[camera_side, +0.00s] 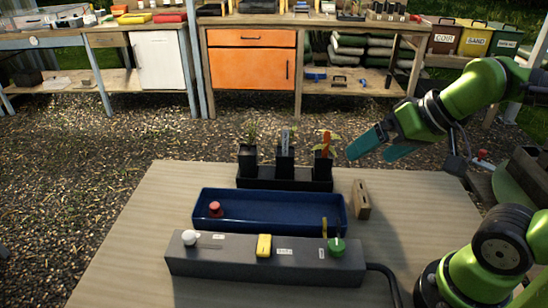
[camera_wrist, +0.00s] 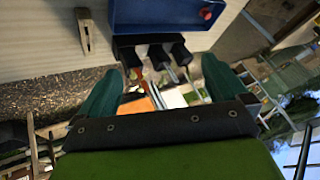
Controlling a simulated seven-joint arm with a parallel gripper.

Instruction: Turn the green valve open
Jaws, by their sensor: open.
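The green valve (camera_side: 336,246) is a small round knob at the right end of the dark grey control box (camera_side: 210,263) in the side view. A thin upright yellowish piece stands beside it, and a small white label is near it. My gripper (camera_side: 374,148) is up and to the right of the box, well apart from the valve. Its two teal fingers are spread and empty. In the wrist view my gripper (camera_wrist: 155,90) also shows open, with nothing between the fingers close by. The green valve is not visible in the wrist view.
The box also carries a white knob (camera_side: 191,237) and a yellow switch (camera_side: 264,245). A blue tray (camera_side: 270,219) with a red knob (camera_side: 215,209) lies behind it. Potted plants stand in a black holder (camera_side: 285,184). A wooden block (camera_side: 361,199) stands right of the tray.

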